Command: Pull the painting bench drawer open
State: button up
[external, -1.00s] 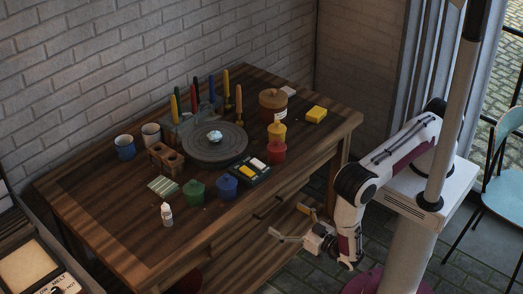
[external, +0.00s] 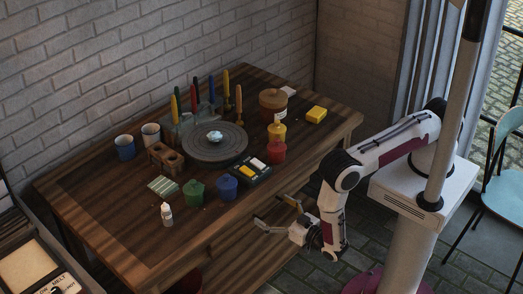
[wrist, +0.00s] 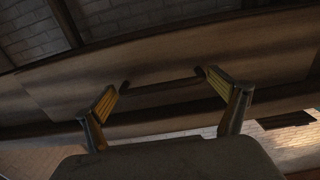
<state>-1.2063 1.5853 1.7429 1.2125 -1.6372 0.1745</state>
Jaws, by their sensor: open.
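The painting bench (external: 110,237) is a dark striped wooden table. Its drawer front (wrist: 75,88) fills the middle of the wrist view, and no gap shows around it. A dark bar handle (wrist: 160,84) runs across the drawer front. My gripper (external: 275,212) is in front of the bench's front side, below the tabletop. In the wrist view my gripper (wrist: 162,92) is open, its yellow-padded fingers spread to either side of the handle's ends. I cannot tell whether the fingertips touch the drawer or handle. In the external view the handle is hidden behind the gripper.
The tabletop holds a grey turntable (external: 215,142), green jar (external: 194,193), blue jar (external: 227,187), red jar (external: 276,152) and a small white bottle (external: 167,214). A teal chair (external: 497,200) stands at the right. The tiled floor before the bench is partly clear.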

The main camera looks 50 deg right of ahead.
jog(key=c, duration=1.3)
jog(key=shift+o, duration=0.2)
jog(key=shift+s, duration=0.15)
jog(key=s, duration=2.3)
jog(key=shift+s+d, duration=0.15)
jog(key=shift+s, duration=0.25)
jog(key=shift+f, duration=0.1)
jog(key=o, duration=1.3)
jog(key=shift+c, duration=0.2)
jog(key=shift+s, duration=0.2)
